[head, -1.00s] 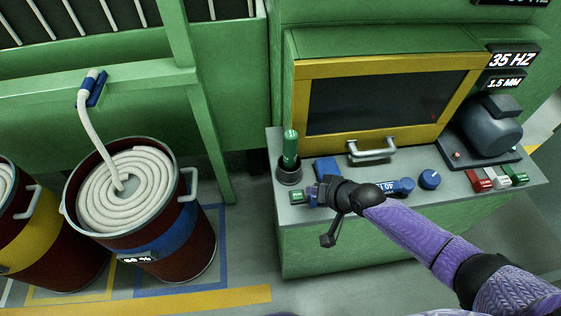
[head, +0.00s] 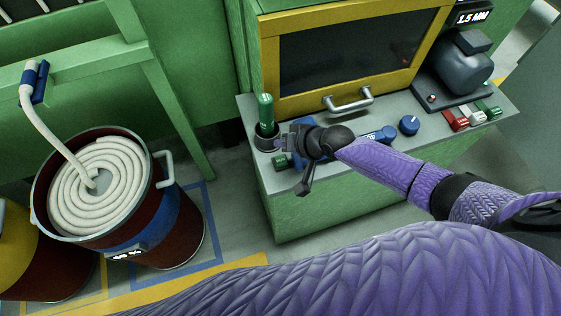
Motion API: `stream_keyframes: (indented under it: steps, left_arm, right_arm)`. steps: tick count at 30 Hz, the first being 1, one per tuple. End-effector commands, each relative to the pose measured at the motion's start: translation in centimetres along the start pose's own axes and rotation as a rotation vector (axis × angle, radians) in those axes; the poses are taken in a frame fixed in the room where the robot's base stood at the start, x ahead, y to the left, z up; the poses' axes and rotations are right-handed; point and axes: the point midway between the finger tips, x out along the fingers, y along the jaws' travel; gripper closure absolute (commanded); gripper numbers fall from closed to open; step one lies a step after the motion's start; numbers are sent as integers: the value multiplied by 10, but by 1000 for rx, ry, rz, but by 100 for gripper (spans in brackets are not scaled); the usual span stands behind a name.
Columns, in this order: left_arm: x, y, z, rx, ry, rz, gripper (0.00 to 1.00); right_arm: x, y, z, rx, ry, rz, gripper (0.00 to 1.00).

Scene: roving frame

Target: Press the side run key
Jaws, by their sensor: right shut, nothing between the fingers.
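A small green key (head: 281,161) sits at the left end of the grey console ledge, partly hidden; its label is too small to read. My right gripper (head: 284,140) is shut and empty. It reaches in from the right, with its fingertips close above and beside this key; I cannot tell whether they touch it. A blue block on the ledge is mostly hidden behind the gripper. At the ledge's right end are a red key (head: 455,120), a white key (head: 472,115) and a green key (head: 489,110). My left gripper is out of view.
A green-handled lever in a dark cup (head: 265,118) stands just left of the gripper. A blue knob (head: 409,125) and a yellow-framed window with a metal handle (head: 348,100) are nearby. A drum of coiled hose (head: 120,230) stands on the floor at left.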

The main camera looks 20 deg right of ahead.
Motion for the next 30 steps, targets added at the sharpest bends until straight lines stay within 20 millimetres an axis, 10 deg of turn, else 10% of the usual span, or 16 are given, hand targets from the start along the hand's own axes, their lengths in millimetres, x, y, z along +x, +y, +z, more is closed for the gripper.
stream_keyframes:
  steps: [10, 30]
  left_arm:
    - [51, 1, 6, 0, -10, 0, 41]
    - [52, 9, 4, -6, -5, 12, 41]
  right_arm:
    - [38, 28, 28, 1, -2, 1, 100]
    - [39, 29, 29, 0, 0, 0, 100]
